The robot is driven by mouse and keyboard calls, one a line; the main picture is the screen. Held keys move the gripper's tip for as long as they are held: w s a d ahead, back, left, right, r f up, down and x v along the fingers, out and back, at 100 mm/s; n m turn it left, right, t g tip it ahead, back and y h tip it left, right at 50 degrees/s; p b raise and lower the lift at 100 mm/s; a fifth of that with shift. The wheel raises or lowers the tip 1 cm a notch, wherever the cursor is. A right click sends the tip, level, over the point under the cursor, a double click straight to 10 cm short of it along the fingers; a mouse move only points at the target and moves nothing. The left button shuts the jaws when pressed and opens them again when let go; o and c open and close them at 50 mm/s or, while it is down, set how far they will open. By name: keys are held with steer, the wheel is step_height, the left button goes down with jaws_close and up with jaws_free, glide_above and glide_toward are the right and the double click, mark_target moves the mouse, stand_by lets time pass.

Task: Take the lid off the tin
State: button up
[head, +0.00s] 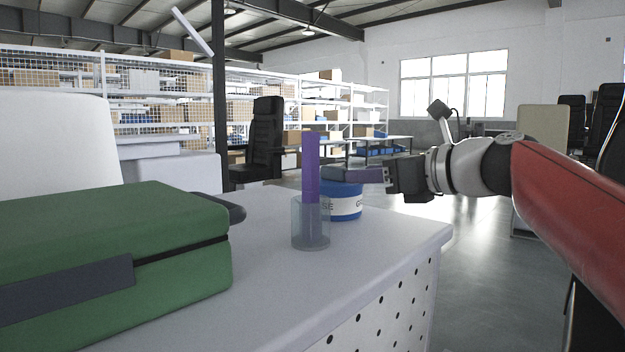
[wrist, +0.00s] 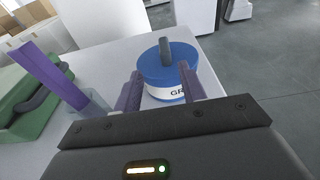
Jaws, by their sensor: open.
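The tin (head: 347,207) is blue with a white label and stands on the pale worktop, partly behind a clear cup in the head view. It also shows in the wrist view (wrist: 166,92). Its blue lid (wrist: 178,58) is on and carries an upright dark grey grip (wrist: 165,50). My gripper (head: 355,174) is at the tin's top from the right, and its fingers hide part of the lid there. In the wrist view my gripper (wrist: 160,72) is open, one finger at each side of the tin, with nothing clamped. Whether a finger touches the tin I cannot tell.
A clear cup (head: 310,228) holding a tall purple strip (head: 311,165) stands close in front of the tin. A green case (head: 120,250) with a dark handle fills the left of the worktop (head: 390,238). The worktop's right edge is near the tin.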

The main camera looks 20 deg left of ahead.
mark_target(345, 168)
steer(key=x, duration=0.2)
steer(key=shift+w+a+r, duration=0.2)
steer(key=shift+a+r, duration=0.05)
steer(key=shift+a, duration=0.15)
steer(key=x, duration=0.2)
steer(key=p+x, duration=0.1)
steer(key=w+x, duration=0.1)
steer(key=x, duration=0.1)
steer(key=shift+a+r, duration=0.2)
steer(key=shift+r, duration=0.05)
steer(key=shift+c, duration=0.4)
jaws_close()
